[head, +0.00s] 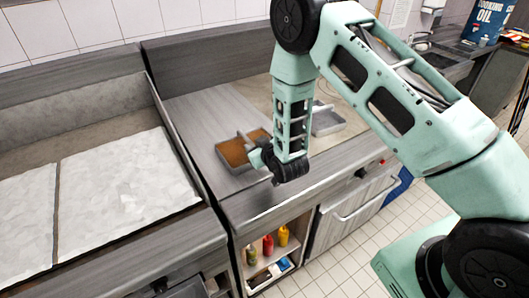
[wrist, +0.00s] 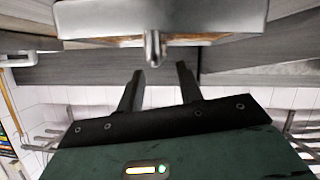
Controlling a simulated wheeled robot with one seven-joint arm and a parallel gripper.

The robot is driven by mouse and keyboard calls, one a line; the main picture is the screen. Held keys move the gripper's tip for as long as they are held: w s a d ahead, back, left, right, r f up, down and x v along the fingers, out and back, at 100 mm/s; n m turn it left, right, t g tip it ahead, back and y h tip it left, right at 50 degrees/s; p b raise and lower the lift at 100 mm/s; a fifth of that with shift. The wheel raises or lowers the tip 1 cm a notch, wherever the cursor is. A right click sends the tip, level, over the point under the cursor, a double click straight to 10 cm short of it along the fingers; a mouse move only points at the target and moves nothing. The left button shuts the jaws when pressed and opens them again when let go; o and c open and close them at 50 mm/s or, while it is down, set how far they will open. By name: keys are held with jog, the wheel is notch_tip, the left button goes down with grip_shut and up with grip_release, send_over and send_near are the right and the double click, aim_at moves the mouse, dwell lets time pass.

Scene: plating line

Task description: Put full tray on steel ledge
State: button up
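The full tray (head: 222,160) is a grey, rectangular pan with orange-brown contents, on the steel counter in the head view. In the wrist view its grey wall (wrist: 90,20) spans the top, with a short handle (wrist: 153,48) sticking out toward me. My gripper (head: 258,158) is at the tray's right side in the head view. In the wrist view my gripper (wrist: 158,68) is open, its two fingers apart, with the handle just beyond and between the tips. I see no clear contact. The steel ledge (head: 190,115) appears to be the grey surface around the tray; its exact bounds are unclear.
A second grey tray (head: 328,121), seemingly empty, stands right of my wrist on a beige board (head: 345,95). A wide griddle (head: 115,190) lies at left behind a raised metal edge. Several bottles (head: 268,245) sit on a shelf below. Bare steel lies in front of the full tray.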

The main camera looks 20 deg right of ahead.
jog(key=a+b+v, duration=0.1)
jog(key=b+v, duration=0.1)
jog(key=v, duration=0.6)
jog(key=s+a+r+n+g+y, duration=0.1)
jog(key=s+a+r+g+y, duration=0.1)
jog(key=s+a+r+g, duration=0.7)
jog(key=s+d+r+n+g+h, duration=0.1)
jog(key=s+r+g, duration=0.1)
jog(key=s, duration=0.9)
jog(key=s+d+r+n+g+h, duration=0.1)
jog(key=s+r, duration=0.3)
jog(key=s, duration=0.7)
jog(key=shift+s+n+g+h, duration=0.3)
jog(key=shift+n+g+h, duration=0.2)
jog(key=shift+g, duration=0.2)
